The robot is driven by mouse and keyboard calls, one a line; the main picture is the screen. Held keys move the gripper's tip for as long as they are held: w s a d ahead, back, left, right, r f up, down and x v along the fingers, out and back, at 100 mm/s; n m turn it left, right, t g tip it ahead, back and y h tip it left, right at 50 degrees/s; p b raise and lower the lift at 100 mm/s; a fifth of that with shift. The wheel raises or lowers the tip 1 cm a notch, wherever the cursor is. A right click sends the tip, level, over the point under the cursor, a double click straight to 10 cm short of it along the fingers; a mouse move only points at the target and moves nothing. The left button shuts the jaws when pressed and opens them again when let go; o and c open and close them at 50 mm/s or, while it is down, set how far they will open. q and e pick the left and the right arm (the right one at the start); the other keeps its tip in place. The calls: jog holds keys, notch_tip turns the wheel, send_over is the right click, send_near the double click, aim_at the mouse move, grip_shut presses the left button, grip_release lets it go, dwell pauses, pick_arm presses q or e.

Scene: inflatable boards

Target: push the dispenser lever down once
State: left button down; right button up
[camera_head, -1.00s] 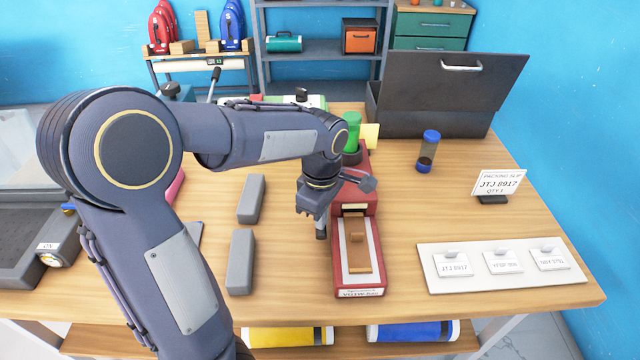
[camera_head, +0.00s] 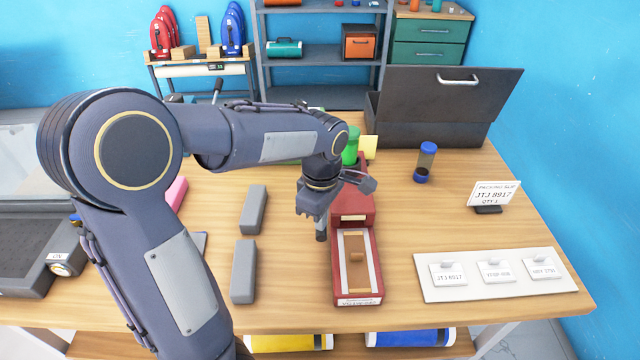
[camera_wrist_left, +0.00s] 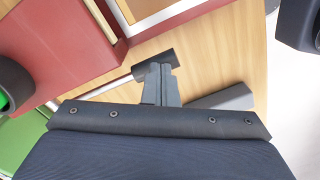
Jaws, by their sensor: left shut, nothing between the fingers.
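The dispenser is a red unit (camera_head: 352,206) with a green container (camera_head: 350,150) at its back and a long tray with a tan strip (camera_head: 357,262) in front. In the left wrist view, the shut fingers (camera_wrist_left: 160,88) overlap a dark cylindrical handle (camera_wrist_left: 150,65) on a pale rod, apparently the lever. Contact cannot be told. The red body (camera_wrist_left: 60,45) lies left of the fingers. My arm hides part of the dispenser in the head view. My right gripper is not in view.
Two grey blocks (camera_head: 243,270) lie left of the dispenser. A white card board (camera_head: 500,290), a packing slip (camera_head: 494,194) and a blue-capped bottle (camera_head: 425,162) stand to the right. A dark open case (camera_head: 440,105) is at the back. Bare table lies right of the dispenser.

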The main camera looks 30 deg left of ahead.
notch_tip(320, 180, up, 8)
jog(key=p, duration=0.6)
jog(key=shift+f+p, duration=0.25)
jog(key=shift+p, duration=0.15)
